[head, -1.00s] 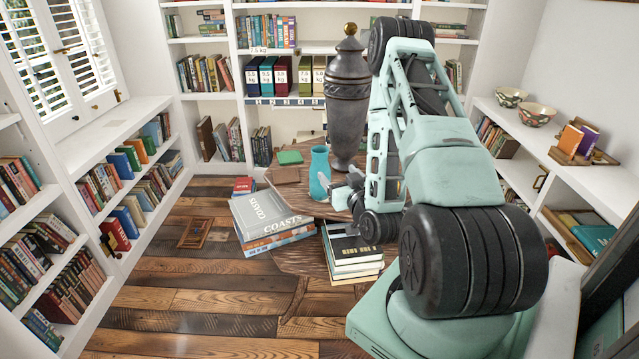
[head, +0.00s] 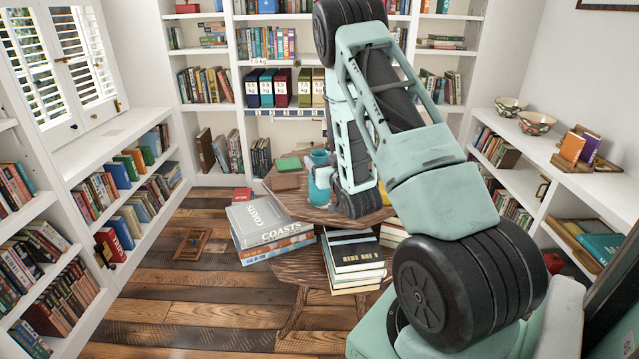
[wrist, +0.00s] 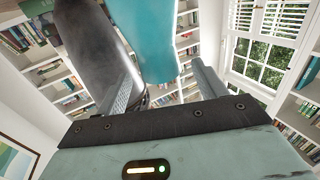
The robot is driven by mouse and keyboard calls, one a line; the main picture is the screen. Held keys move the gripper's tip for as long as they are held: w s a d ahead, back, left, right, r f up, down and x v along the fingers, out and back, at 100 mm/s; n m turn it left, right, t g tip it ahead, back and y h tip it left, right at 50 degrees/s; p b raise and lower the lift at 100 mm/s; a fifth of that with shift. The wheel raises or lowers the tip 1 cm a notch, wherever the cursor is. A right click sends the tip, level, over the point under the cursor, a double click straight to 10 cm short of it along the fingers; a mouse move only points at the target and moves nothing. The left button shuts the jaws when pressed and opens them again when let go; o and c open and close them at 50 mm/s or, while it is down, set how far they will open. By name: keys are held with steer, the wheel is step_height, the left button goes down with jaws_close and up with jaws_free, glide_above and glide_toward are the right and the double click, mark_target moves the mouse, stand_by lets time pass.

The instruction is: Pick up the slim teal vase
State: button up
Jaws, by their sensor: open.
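The slim teal vase (head: 320,190) stands on the wooden table, partly covered by my gripper in the head view. In the wrist view the vase (wrist: 160,45) fills the top middle, in the gap between the two fingers. My gripper (wrist: 163,75) is open, with one finger on each side of the vase; I cannot tell if either touches it. In the head view my gripper (head: 326,180) is at the vase's body, below its rim. A large dark urn (wrist: 88,50) is close by the left finger; my arm hides it in the head view.
Bookshelves line the walls.

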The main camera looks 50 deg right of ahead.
mark_target(317, 153)
steer(key=shift+p+x, duration=0.65)
steer(key=shift+x, duration=2.05)
steer(key=shift+f, duration=0.15)
jaws_close()
